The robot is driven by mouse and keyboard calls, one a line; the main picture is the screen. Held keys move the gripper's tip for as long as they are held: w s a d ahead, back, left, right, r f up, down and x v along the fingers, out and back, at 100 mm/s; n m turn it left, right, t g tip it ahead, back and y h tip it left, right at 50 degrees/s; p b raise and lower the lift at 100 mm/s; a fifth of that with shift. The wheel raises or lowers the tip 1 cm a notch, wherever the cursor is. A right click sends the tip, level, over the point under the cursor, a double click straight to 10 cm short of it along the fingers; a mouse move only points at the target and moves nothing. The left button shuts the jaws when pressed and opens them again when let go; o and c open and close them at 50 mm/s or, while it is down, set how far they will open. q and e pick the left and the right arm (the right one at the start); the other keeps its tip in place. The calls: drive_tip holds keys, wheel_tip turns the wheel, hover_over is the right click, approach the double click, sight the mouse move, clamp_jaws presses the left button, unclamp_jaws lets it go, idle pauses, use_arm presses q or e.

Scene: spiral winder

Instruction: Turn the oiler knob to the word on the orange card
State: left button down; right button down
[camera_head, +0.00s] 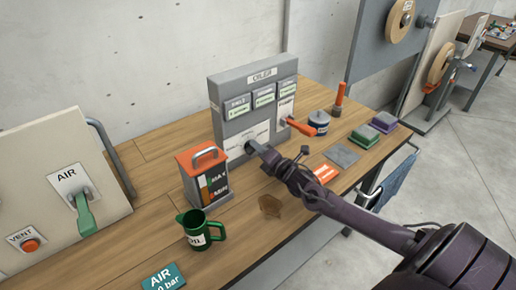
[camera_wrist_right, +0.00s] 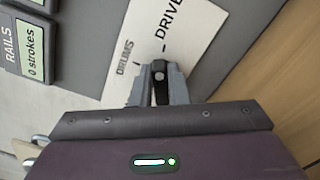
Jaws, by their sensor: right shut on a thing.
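The grey oiler panel (camera_head: 240,84) stands at the back of the wooden bench, with small display plates on its face. My right gripper (camera_head: 255,148) is at the lower front of the panel. In the right wrist view its jaws (camera_wrist_right: 158,88) are shut on the black oiler knob (camera_wrist_right: 159,72). The white dial plate (camera_wrist_right: 160,40) behind the knob shows the words DRUMS and DRIVE with tick marks. The knob's pointing direction is hard to tell. The orange card (camera_head: 325,173) lies flat on the bench, right of my gripper; its word is too small to read. My left gripper is out of view.
An orange-topped container (camera_head: 203,177) and a green jug (camera_head: 200,230) stand left of my right arm. A grey pad (camera_head: 342,155), green block (camera_head: 365,136) and purple block (camera_head: 384,123) lie to the right. An AIR lever panel (camera_head: 60,190) is at far left.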

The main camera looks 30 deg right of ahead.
drive_tip(key=shift+d+f+m, duration=0.1)
drive_tip(key=shift+f+m, duration=0.05)
drive_tip(key=shift+m, duration=0.95)
drive_tip(key=c, duration=1.4)
unclamp_jaws()
drive_tip(key=shift+s+f, duration=0.1)
drive_tip(key=shift+s, duration=0.45)
drive_tip(key=s, duration=0.6)
drive_tip(key=shift+s+d+b, duration=0.3)
drive_tip(key=shift+s+b, duration=0.05)
drive_tip(key=shift+b, duration=0.05)
